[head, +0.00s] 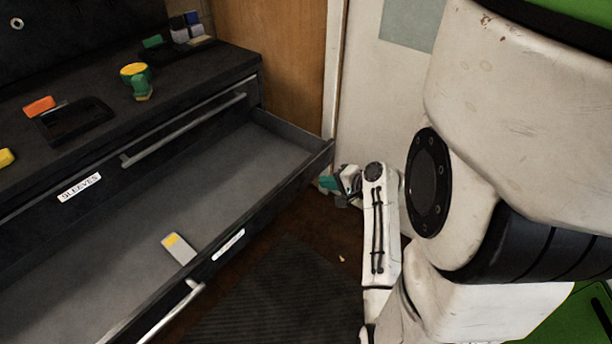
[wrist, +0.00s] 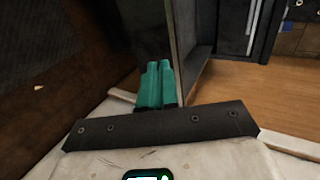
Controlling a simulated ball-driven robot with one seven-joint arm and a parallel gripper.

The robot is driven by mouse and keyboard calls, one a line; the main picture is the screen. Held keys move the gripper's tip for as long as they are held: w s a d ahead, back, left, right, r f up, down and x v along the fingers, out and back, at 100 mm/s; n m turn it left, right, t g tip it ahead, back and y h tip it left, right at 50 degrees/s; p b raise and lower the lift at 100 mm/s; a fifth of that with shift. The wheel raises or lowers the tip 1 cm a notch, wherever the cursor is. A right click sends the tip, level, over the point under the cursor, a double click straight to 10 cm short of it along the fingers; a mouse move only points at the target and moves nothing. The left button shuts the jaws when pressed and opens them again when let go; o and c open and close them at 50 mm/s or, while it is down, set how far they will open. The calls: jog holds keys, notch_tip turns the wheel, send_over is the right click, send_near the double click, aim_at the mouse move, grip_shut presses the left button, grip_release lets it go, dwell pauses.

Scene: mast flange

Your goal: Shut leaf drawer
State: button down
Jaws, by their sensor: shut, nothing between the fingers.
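The open drawer (head: 282,203) is the lower one of a dark cabinet and stands far out. Its front carries a white label (head: 228,245), too small to read, and a metal bar handle (head: 170,315). A grey and yellow block (head: 179,248) lies inside. My gripper (head: 328,183), with teal fingers, is low beside the drawer front's far right corner; I cannot tell if it touches. In the wrist view the teal fingers (wrist: 155,84) are together and empty, close to a dark upright panel (wrist: 184,45), seemingly part of the drawer.
The drawer labelled SLEEVES (head: 80,187) above is shut. The cabinet top holds a green and yellow item (head: 137,80), a black tray (head: 75,121) and an orange block (head: 39,106). A wooden panel and pale wall stand behind. A dark ribbed mat (head: 285,295) lies on the floor.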

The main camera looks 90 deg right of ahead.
aim_at(298, 174)
jog(key=x, duration=0.2)
jog(key=r+x, duration=0.1)
jog(key=x, duration=0.4)
jog(key=shift+w+d+r, duration=0.1)
jog(key=shift+w+d, duration=0.3)
jog(key=shift+w, duration=0.1)
jog(key=shift+w+d, duration=0.1)
jog(key=shift+w, duration=0.1)
jog(key=w+d+b, duration=0.4)
jog(key=w+d, duration=0.5)
jog(key=w, duration=0.4)
jog(key=w+d+b, duration=0.5)
jog(key=w+d, duration=0.4)
jog(key=w, duration=0.4)
jog(key=shift+w, duration=0.3)
jog(key=shift+s+a, duration=0.1)
